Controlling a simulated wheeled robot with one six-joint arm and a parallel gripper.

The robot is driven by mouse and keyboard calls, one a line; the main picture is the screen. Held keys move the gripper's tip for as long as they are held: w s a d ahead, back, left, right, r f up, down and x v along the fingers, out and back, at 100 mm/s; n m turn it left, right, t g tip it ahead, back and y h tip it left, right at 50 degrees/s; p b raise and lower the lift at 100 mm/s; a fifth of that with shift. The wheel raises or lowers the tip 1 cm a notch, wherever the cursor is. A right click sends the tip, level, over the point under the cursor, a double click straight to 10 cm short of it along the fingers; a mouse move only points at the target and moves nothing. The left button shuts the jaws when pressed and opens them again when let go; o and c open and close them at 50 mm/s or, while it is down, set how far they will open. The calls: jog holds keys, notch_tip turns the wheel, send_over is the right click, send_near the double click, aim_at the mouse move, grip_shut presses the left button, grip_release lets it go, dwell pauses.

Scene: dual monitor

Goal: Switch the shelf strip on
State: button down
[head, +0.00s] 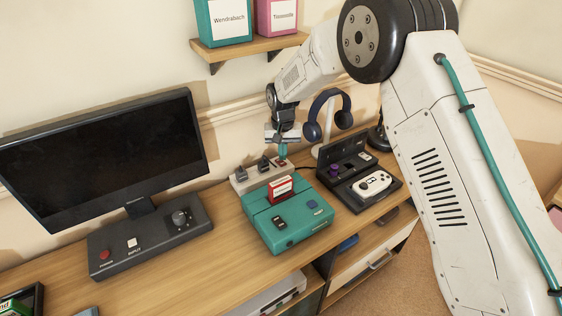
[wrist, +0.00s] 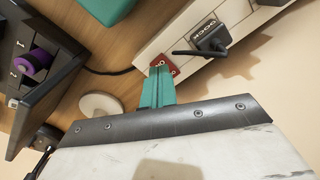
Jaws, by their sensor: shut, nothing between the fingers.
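The shelf strip (head: 240,182) is a pale power strip behind the teal console, with dark plugs in it. In the wrist view, the strip (wrist: 180,27) runs along the top, and its red switch (wrist: 171,66) is at the near end. My gripper (head: 283,154) is shut and empty, with teal fingers pointing down at that end of the strip. In the wrist view, the gripper's fingertips (wrist: 159,72) are right at the switch and partly cover it. I cannot tell whether they touch it or which way the switch is set.
The teal console (head: 290,222) with a red cartridge (head: 281,187) stands in front of the strip. A dark dock (head: 345,185) with a white controller (head: 374,184) and headphones (head: 327,112) are to the right. A black plug (wrist: 211,38) with a cable sits beside the switch. The monitor (head: 105,155) is left.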

aim_at(283, 163)
jog(key=shift+f, duration=0.95)
dwell(0.4)
jog(key=shift+r, duration=3.5)
jog(key=s+d+r, duration=0.7)
jog(key=s+d, duration=0.2)
jog(key=s, duration=0.6)
jog(key=s+d+r+t, duration=0.1)
jog(key=s+d+r, duration=0.6)
jog(key=s, duration=0.8)
jog(key=s+d+r, duration=0.7)
jog(key=s+d, duration=0.5)
jog(key=s, duration=0.3)
jog(key=shift+s+d+r+m, duration=0.15)
jog(key=shift+d+r+m, duration=0.05)
jog(key=shift+r+m, duration=0.2)
